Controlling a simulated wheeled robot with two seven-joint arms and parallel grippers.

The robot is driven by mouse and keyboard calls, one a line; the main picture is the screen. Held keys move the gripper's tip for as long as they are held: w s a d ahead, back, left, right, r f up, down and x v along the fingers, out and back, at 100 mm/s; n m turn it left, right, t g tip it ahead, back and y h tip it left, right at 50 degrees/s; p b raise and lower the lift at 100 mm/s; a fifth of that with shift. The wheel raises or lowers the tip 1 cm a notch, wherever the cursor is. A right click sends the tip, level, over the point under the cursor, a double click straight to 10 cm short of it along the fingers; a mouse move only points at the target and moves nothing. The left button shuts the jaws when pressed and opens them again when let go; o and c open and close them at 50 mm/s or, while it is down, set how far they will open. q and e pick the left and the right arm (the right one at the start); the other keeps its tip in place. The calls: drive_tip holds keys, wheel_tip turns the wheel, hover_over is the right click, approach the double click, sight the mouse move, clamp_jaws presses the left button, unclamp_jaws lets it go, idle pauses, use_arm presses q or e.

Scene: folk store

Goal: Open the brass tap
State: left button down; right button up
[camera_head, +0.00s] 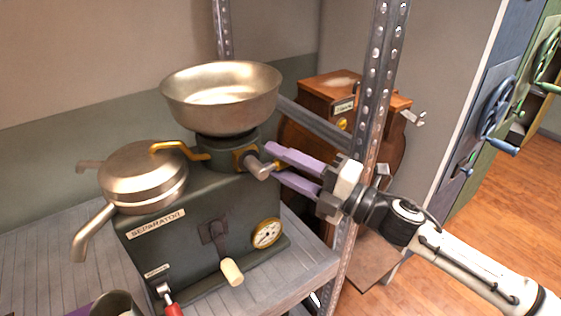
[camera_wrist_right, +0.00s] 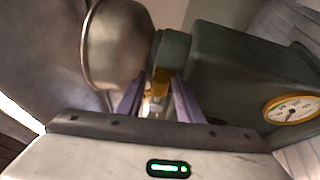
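The grey-green separator (camera_head: 190,232) stands on a shelf with a wide metal bowl (camera_head: 222,97) on top. Below the bowl is the brass tap (camera_head: 246,158), with a brass lever (camera_head: 180,148) curving left and a dull metal spout (camera_head: 258,169). My right gripper (camera_head: 272,162) reaches in from the right. Its purple fingers are apart, either side of the tap's front end. In the right wrist view brass (camera_wrist_right: 161,84) shows between the fingers (camera_wrist_right: 156,98); contact cannot be told. A purple piece (camera_head: 82,310) at the bottom left edge may be my left gripper's finger; its state is unclear.
A grey cup (camera_head: 116,304) is beside the purple piece. The separator has a crank (camera_head: 226,262), a gauge (camera_head: 267,233) and a red-handled lever (camera_head: 170,304). A perforated metal post (camera_head: 370,100) rises close behind my right gripper. A wooden machine (camera_head: 335,95) stands behind it.

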clamp_jaws()
drive_tip(key=shift+f+m+t+b, duration=0.6)
drive_tip(key=shift+m+b, duration=0.35)
drive_tip(key=shift+m, duration=0.15)
drive_tip(key=m, duration=0.1)
drive_tip(key=f+m+t+b, duration=0.1)
drive_tip(key=m, duration=0.1)
drive_tip(key=shift+s+a+b, duration=0.1)
drive_tip(key=shift+b, duration=0.2)
drive_tip(key=shift+s+a+f+m+t+h+b, duration=0.15)
drive_tip(key=shift+s+a+f+m+t+h, duration=0.3)
drive_tip(key=shift+m+t, duration=1.2)
drive_tip(key=shift+a+f+m+t+h+b, duration=0.2)
drive_tip(key=shift+m+t+h, duration=0.35)
drive_tip(key=shift+m, duration=2.35)
drive_tip(key=shift+s+a+f+m+t+h+b, duration=0.25)
drive_tip(key=shift+m+t+h, duration=0.55)
drive_tip(key=shift+m, duration=1.45)
drive_tip(key=shift+a+f, duration=0.1)
drive_tip(key=shift+f, duration=0.05)
